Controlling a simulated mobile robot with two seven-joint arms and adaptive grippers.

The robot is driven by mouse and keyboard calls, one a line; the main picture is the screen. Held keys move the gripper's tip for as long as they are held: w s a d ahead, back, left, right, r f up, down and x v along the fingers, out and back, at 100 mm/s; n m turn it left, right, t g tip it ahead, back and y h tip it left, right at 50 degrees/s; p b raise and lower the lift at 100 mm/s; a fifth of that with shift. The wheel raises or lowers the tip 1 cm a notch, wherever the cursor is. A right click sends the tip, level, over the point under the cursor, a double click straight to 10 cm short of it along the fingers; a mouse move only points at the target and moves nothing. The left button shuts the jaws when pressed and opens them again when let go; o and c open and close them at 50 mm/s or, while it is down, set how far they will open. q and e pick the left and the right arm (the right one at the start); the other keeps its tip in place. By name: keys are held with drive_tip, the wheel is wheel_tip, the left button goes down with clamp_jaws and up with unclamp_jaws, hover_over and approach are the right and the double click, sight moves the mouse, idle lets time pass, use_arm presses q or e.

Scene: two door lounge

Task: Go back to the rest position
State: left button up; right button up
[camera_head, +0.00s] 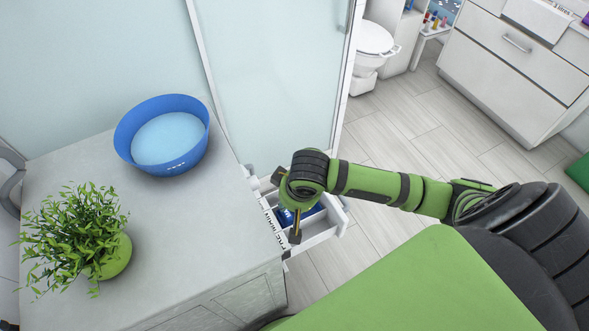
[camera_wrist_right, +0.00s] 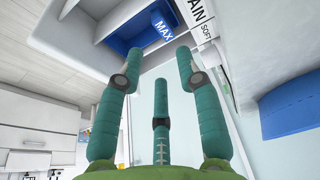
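My right arm reaches in from the right in the head view, and its gripper (camera_head: 288,210) hangs over an open white drawer (camera_head: 325,235). In the right wrist view the teal fingers of this gripper (camera_wrist_right: 160,72) are spread apart with nothing between them. A blue box marked MAX (camera_wrist_right: 150,30) lies in the drawer beyond the fingertips; part of it also shows under the gripper in the head view (camera_head: 312,211). The arm hides part of the drawer. My left gripper is not in view.
A grey counter (camera_head: 150,210) beside the drawer holds a blue basin (camera_head: 168,138) and a green potted plant (camera_head: 118,258). A frosted glass panel (camera_head: 275,75) stands behind. White cabinets (camera_head: 510,70) and a toilet (camera_head: 373,45) are farther off. Wooden floor (camera_head: 430,120) lies clear between.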

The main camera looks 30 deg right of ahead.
drive_tip(key=shift+v, duration=1.2)
